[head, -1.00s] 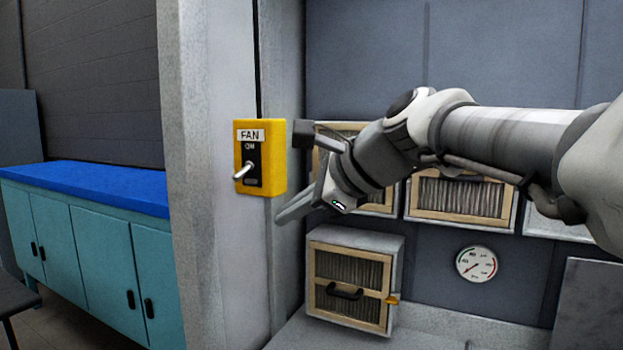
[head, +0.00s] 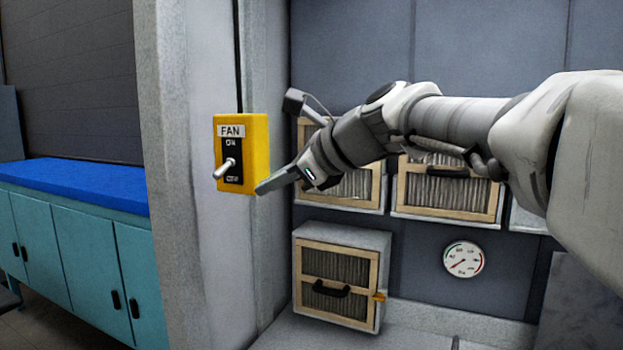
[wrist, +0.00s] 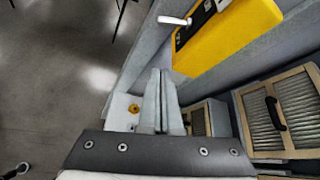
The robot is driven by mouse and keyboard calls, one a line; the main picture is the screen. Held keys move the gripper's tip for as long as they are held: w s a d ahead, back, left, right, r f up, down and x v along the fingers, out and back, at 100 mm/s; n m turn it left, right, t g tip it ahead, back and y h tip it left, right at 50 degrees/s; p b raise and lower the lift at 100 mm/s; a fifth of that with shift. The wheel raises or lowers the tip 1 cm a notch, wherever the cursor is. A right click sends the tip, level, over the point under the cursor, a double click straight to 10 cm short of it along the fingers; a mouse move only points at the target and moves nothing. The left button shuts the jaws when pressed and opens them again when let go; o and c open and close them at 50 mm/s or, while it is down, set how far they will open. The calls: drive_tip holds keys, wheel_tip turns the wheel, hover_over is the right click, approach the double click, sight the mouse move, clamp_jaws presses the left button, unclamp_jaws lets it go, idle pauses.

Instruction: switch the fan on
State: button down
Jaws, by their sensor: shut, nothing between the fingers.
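The yellow fan switch box (head: 258,150) is fixed to a grey post. It has a "FAN" label, "ON" at the top and "OFF" at the bottom of a black plate. Its metal lever (head: 223,171) sticks out and tilts down towards "OFF". My gripper (head: 262,187) is shut and empty, its fingertips by the box's lower right edge. I cannot tell whether they touch it. In the wrist view the shut fingers (wrist: 160,78) point up the picture, with the box (wrist: 232,32) to their upper right and the lever (wrist: 174,20) above them, apart.
The grey post (head: 180,200) stands left of my arm. Behind are wood-framed filter boxes (head: 447,190), a lower filter box (head: 341,285) with a black handle, and a round gauge (head: 463,259). A teal cabinet (head: 75,250) with a blue top is at the left.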

sight(223, 170)
drive_tip(key=w+a, duration=0.1)
drive_tip(key=a, duration=0.1)
drive_tip(key=w+a+p, duration=0.1)
drive_tip(key=a, duration=0.1)
drive_tip(key=w+a, duration=0.1)
drive_tip(key=a, duration=0.1)
drive_tip(key=shift+a+f, duration=0.25)
drive_tip(key=shift+a, duration=0.05)
drive_tip(key=shift+a+r, duration=0.15)
drive_tip(key=shift+r, duration=0.1)
drive_tip(key=shift+r+p, duration=0.1)
drive_tip(key=shift+p, duration=0.45)
drive_tip(key=shift+s+r+m+g+p, duration=0.15)
drive_tip(key=shift+m+g+p, duration=0.25)
drive_tip(key=shift+p, duration=0.8)
